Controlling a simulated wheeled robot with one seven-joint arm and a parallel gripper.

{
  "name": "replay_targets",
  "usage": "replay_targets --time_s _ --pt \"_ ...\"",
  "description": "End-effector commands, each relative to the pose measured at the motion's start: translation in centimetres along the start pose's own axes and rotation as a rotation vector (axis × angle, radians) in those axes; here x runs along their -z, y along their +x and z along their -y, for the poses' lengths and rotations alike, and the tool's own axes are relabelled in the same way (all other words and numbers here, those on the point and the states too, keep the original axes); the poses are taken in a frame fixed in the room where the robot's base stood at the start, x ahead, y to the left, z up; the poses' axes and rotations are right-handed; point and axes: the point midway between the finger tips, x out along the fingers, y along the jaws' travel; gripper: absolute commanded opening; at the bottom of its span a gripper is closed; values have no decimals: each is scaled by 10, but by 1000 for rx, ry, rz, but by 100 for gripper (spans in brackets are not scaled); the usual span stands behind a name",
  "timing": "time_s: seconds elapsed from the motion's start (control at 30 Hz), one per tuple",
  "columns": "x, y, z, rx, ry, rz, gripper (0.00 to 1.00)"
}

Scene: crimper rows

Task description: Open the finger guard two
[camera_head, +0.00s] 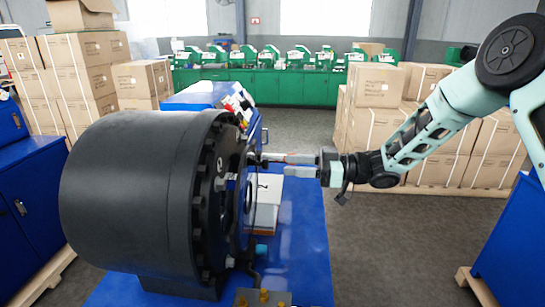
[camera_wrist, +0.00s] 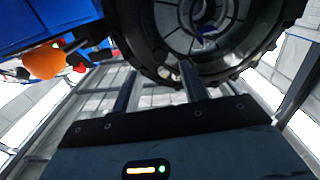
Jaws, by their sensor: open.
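The crimper (camera_head: 130,195) is a large black drum on a blue bench, its bolted face turned right. A thin dark round guard (camera_head: 244,200) stands at that face; I take it to be finger guard two, but no label is readable. My gripper (camera_head: 284,164) reaches in from the right, level with the guard's upper part, fingers pointing left at the face. In the wrist view my gripper (camera_wrist: 157,73) has its two fingers apart, with the black rim of the round crimper opening (camera_wrist: 200,30) just beyond the tips. I cannot tell whether a fingertip touches the guard.
The blue bench (camera_head: 300,240) is partly bare right of the crimper. A blue cabinet (camera_head: 30,200) stands left, another (camera_head: 510,245) right. Stacked cartons (camera_head: 375,88) stand behind my arm. An orange knob (camera_wrist: 45,63) shows at the wrist view's left.

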Motion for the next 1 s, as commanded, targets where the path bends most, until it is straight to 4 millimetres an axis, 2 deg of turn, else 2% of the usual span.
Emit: replay_targets --time_s 0.1,0.3,0.5,0.73,0.9,1.0 --pt "3 24 0 2 2 -1 44" --pt "2 50 0 2 0 -1 44" --pt "0 59 0 -1 1 0 44" --pt "0 59 0 -1 0 0 44" --pt "0 59 0 -1 0 0 0" --pt "0 59 0 -1 0 0 0"
